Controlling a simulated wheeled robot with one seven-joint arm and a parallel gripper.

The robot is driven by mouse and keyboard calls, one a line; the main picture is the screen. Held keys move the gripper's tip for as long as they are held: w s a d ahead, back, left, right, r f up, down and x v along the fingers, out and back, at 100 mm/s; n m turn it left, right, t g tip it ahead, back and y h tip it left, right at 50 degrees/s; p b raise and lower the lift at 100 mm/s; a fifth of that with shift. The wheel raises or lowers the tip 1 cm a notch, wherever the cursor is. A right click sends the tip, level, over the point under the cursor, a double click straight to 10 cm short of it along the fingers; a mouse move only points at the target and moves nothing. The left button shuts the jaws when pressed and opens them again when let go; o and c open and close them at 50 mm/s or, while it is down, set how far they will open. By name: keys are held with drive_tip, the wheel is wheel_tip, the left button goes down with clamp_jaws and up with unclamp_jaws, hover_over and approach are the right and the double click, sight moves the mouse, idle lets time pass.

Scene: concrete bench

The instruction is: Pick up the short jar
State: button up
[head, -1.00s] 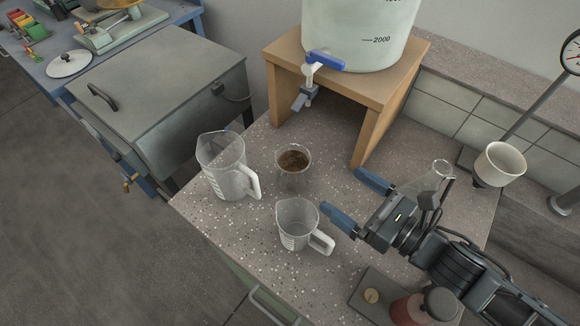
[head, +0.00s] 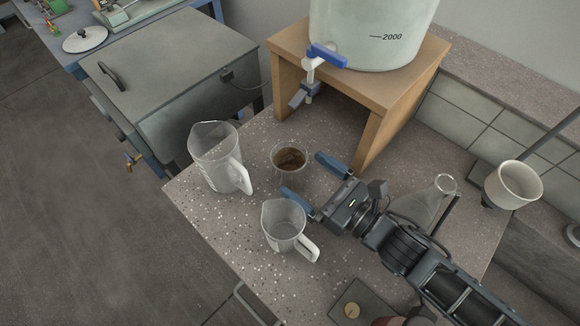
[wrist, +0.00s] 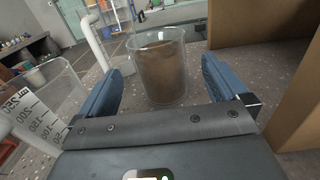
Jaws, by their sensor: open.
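The short jar (head: 288,160) is a clear glass with brown contents, standing upright on the speckled bench. In the wrist view the jar (wrist: 160,70) stands ahead of my gripper, roughly centred between the fingers. My gripper (head: 314,178) is open and empty, its two blue fingers pointing at the jar from the right. In the wrist view my gripper (wrist: 160,90) shows a finger on each side, and the jar appears just at or beyond the tips. I cannot tell whether either finger touches it.
A tall measuring jug (head: 217,160) stands left of the jar, and a smaller jug (head: 285,230) stands in front, close to one finger. A wooden stand (head: 385,115) with a large tapped container (head: 370,35) rises behind. A glass flask (head: 425,205) is beside my arm.

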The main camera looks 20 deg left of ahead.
sight(303, 174)
drive_tip(key=shift+x, duration=2.25)
drive_tip(key=c, duration=1.1)
